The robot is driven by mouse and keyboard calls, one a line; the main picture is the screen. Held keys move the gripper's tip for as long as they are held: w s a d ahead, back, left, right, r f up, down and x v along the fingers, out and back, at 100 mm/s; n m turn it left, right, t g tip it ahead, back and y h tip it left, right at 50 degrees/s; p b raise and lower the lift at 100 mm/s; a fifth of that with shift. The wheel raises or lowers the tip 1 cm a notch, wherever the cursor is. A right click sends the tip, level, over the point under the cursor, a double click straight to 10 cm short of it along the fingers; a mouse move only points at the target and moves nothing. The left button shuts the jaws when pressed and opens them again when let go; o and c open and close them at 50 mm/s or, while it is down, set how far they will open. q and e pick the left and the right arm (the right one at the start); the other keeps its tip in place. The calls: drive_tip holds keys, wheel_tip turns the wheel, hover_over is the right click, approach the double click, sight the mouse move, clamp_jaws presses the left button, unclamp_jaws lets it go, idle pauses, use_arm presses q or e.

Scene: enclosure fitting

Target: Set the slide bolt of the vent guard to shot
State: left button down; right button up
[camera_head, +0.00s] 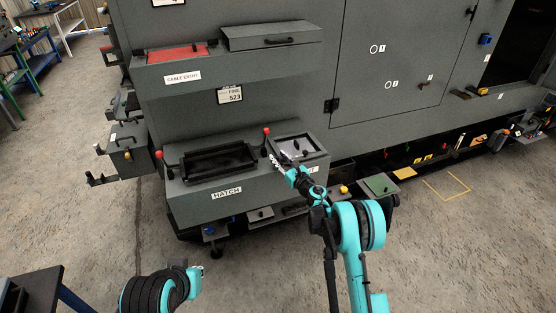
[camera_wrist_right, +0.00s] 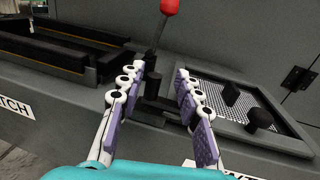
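The vent guard, a grey mesh panel in a raised frame (camera_head: 312,143), sits on top of the lower box at its right end. In the right wrist view the mesh (camera_wrist_right: 213,92) carries a black upright tab (camera_wrist_right: 231,92) and a black round knob (camera_wrist_right: 261,118). I cannot tell which part is the slide bolt or its setting. My right gripper (camera_head: 279,161) is at the left edge of the guard.
A red-knobbed lever (camera_wrist_right: 167,12) rises just beyond my right fingers. The black-framed hatch (camera_head: 222,162) lies left of it, with another red knob (camera_head: 159,154) at its left end. A cable entry shelf (camera_head: 178,56) overhangs above. Open floor lies in front.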

drive_tip(key=shift+s+a, duration=0.1)
drive_tip(key=v, duration=1.2)
